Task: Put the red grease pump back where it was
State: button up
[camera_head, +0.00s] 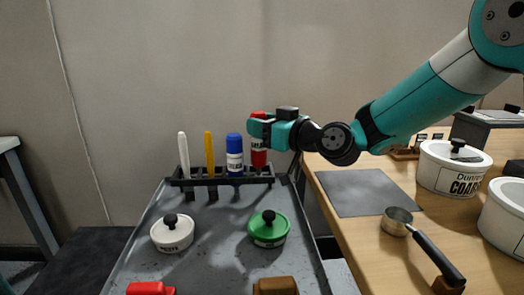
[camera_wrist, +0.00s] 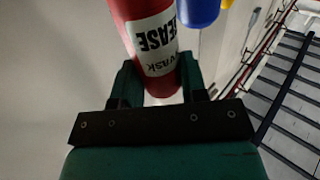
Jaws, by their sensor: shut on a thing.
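The red grease pump (camera_head: 259,156) is at the right end of the black rack (camera_head: 225,181), in the head view. Its lower end meets the rack's top; I cannot tell whether it sits in a slot or hangs just above or behind. My gripper (camera_head: 256,125) is shut on the pump near its upper part. In the wrist view the red body with its white "GREASE" label (camera_wrist: 155,42) lies between my two fingers (camera_wrist: 162,82). The fingers hide part of the pump's top in the head view.
A blue-topped tube (camera_head: 234,155), a yellow tool (camera_head: 209,155) and a white tool (camera_head: 184,155) stand left of the pump. White (camera_head: 172,237) and green (camera_head: 268,232) lidded pots sit on the grey tray (camera_head: 215,275). A wooden table (camera_head: 365,235) stands right.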

aim_at(259, 148)
jog(key=shift+f+b, duration=0.6)
jog(key=shift+f, duration=1.7)
jog(key=shift+f, duration=0.15)
jog(key=o, duration=1)
